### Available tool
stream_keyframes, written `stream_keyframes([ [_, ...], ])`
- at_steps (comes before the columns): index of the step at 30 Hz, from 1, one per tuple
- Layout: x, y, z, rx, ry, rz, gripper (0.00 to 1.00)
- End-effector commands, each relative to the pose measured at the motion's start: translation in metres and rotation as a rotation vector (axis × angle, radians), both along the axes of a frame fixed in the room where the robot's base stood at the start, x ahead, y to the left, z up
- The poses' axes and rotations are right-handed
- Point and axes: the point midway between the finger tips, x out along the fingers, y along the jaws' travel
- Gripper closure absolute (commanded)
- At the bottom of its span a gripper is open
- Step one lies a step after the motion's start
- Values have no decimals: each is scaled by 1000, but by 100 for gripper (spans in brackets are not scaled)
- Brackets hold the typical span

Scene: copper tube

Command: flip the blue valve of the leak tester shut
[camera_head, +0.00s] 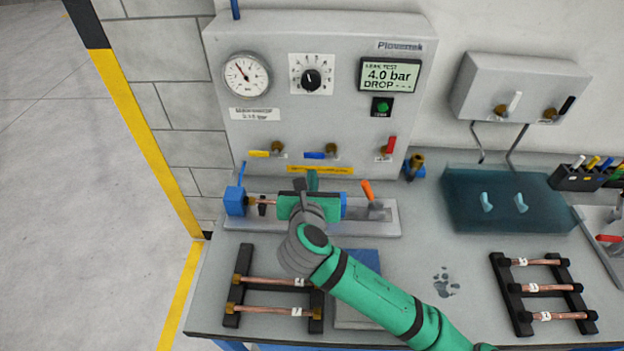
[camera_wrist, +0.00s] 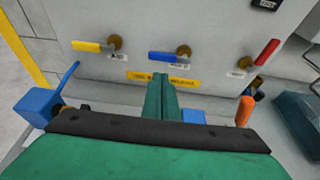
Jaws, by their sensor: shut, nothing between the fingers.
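The blue valve (camera_head: 315,155) is on the lower front of the grey leak tester (camera_head: 340,45), between a yellow and a red valve. Its lever lies roughly level, pointing left from the brass body; it also shows in the wrist view (camera_wrist: 165,57). My gripper (camera_head: 312,178) is shut and empty, its green fingers together. In the wrist view the fingertips (camera_wrist: 161,82) are just below the blue lever, over the yellow label strip. I cannot tell whether they touch the panel; they look apart from the lever.
The yellow valve (camera_head: 260,153) lies level on the left; the red valve (camera_head: 390,147) stands nearly upright on the right. Below my gripper is a fixture with a blue end block (camera_head: 235,202) and an orange lever (camera_head: 369,192). Racks with copper tubes (camera_head: 270,310) stand in front.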

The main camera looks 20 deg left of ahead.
Motion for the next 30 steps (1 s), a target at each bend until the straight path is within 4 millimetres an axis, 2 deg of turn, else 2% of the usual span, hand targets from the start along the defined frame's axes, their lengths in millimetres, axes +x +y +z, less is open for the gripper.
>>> stream_keyframes([
  [6,34,10,-13,0,2,-1,100],
  [12,55,15,-20,-1,1,-2,100],
  [30,63,17,-22,7,2,0,100],
])
